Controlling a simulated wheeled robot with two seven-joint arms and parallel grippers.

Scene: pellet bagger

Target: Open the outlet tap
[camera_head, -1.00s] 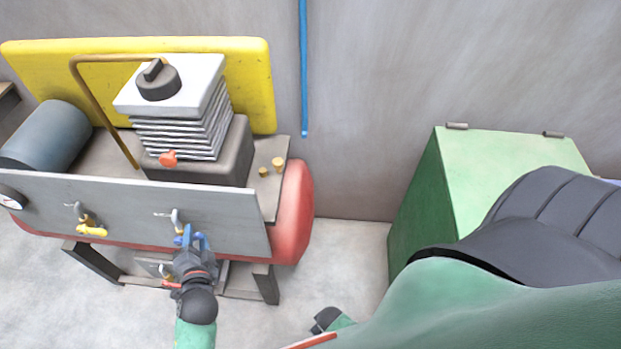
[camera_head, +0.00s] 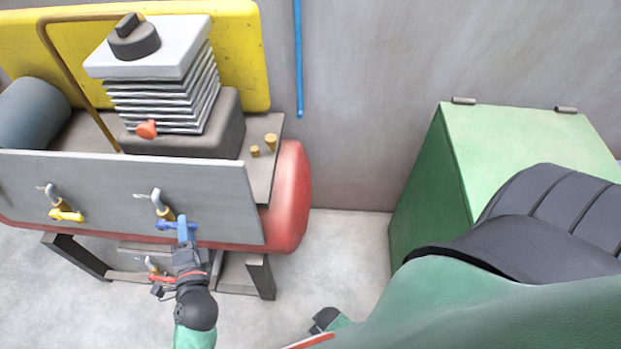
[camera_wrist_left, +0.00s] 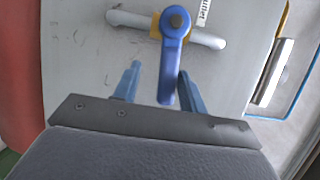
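The outlet tap has a blue lever (camera_head: 165,225) on a brass body, low on the grey panel. In the left wrist view its blue lever (camera_wrist_left: 168,60) lies across the white pipe (camera_wrist_left: 130,20), beside a partly hidden label. My left gripper (camera_head: 184,235) is at the lever. In the left wrist view my left gripper (camera_wrist_left: 160,88) is open, with its blue fingers on either side of the lever's free end. A gap shows on the left finger's side; contact on the right is unclear.
A yellow-lever tap (camera_head: 66,215) is to the left on the panel (camera_head: 105,180). A red-lever tap (camera_head: 160,279) sits below, close to my left wrist. The red tank (camera_head: 290,200) is behind. A green cabinet (camera_head: 520,140) stands right; bare floor lies between.

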